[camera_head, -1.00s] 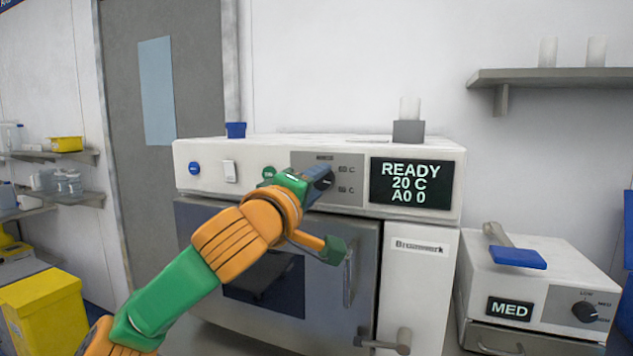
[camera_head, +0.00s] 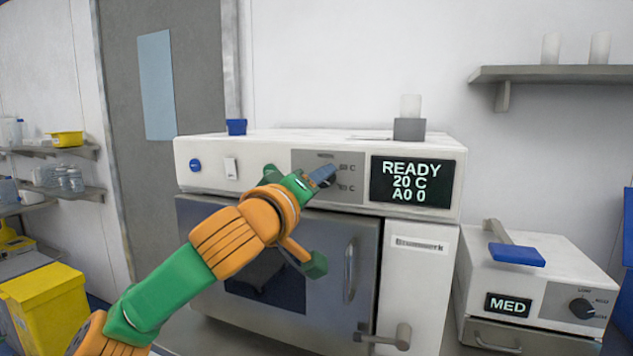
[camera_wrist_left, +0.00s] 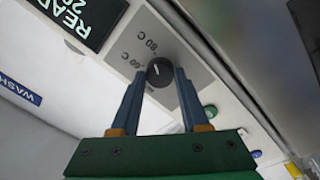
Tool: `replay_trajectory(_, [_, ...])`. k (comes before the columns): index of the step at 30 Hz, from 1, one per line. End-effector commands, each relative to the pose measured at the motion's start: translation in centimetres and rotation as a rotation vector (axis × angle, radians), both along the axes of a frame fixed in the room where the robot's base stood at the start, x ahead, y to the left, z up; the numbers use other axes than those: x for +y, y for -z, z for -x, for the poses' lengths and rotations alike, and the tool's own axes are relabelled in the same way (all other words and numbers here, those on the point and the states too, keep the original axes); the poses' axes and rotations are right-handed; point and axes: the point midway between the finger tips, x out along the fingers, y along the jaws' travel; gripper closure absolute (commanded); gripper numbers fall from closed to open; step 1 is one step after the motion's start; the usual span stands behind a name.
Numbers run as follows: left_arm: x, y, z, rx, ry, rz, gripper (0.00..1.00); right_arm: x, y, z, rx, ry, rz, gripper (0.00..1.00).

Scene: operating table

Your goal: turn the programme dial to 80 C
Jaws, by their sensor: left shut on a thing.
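The programme dial (camera_wrist_left: 160,71) is a round black knob with a small white mark on the grey panel (camera_wrist_left: 128,45) of the washer. The labels 80 C and 60 C are printed beside it in the left wrist view. The mark points roughly toward the label side; I cannot tell exactly at which label. My left gripper (camera_head: 322,176) is shut on the dial, one blue finger on each side of it, also seen in the left wrist view (camera_wrist_left: 161,82). In the head view the gripper hides the dial. My right gripper is not in view.
The washer's display (camera_head: 412,182) reads READY, 20 C, A0 0. A blue button (camera_head: 195,165) and a white switch (camera_head: 231,169) are left of the panel. The door handle (camera_head: 350,270) is below my wrist. A smaller device (camera_head: 535,285) stands at the right.

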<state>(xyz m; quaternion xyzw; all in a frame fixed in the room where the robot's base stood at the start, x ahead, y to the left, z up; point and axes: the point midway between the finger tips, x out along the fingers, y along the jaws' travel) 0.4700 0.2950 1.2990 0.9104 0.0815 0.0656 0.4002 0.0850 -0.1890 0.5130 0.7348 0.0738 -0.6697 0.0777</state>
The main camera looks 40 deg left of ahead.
Motion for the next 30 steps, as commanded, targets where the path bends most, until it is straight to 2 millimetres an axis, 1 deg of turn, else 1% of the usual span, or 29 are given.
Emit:
replay_trajectory(1, [0.1, -0.3, 0.1, -0.007, -0.002, -0.002, 1.00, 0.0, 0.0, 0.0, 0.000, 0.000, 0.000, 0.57])
replay_trajectory(6, [0.1, -0.3, 0.1, -0.008, -0.001, -0.001, 1.00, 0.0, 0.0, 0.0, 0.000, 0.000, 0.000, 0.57])
replay_trajectory(7, [0.1, -0.3, 0.1, -0.008, -0.002, -0.002, 0.52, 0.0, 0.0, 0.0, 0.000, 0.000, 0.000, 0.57])
replay_trajectory(10, [0.1, -0.2, 0.1, -0.006, -0.001, -0.001, 0.25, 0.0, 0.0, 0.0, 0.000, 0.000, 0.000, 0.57])
replay_trajectory(18, [0.0, -0.1, 0.0, -0.004, -0.001, 0.000, 0.25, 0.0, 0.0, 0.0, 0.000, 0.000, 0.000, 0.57])
replay_trajectory(20, [-0.1, 0.0, 0.3, -0.005, 0.001, 0.000, 0.25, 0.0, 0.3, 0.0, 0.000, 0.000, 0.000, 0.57])
replay_trajectory(23, [-0.4, 0.4, 2.1, -0.009, 0.000, -0.002, 0.25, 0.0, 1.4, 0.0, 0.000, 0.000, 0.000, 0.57])
replay_trajectory(24, [-0.6, 0.5, 3.0, -0.010, 0.001, -0.002, 0.25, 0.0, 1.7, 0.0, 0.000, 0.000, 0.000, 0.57])
replay_trajectory(27, [-1.0, 0.5, 5.1, -0.009, 0.000, -0.002, 0.25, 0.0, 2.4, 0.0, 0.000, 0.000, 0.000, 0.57])
replay_trajectory(30, [-1.3, 0.4, 6.4, -0.007, 0.000, 0.000, 0.25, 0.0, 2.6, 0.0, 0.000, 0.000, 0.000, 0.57])
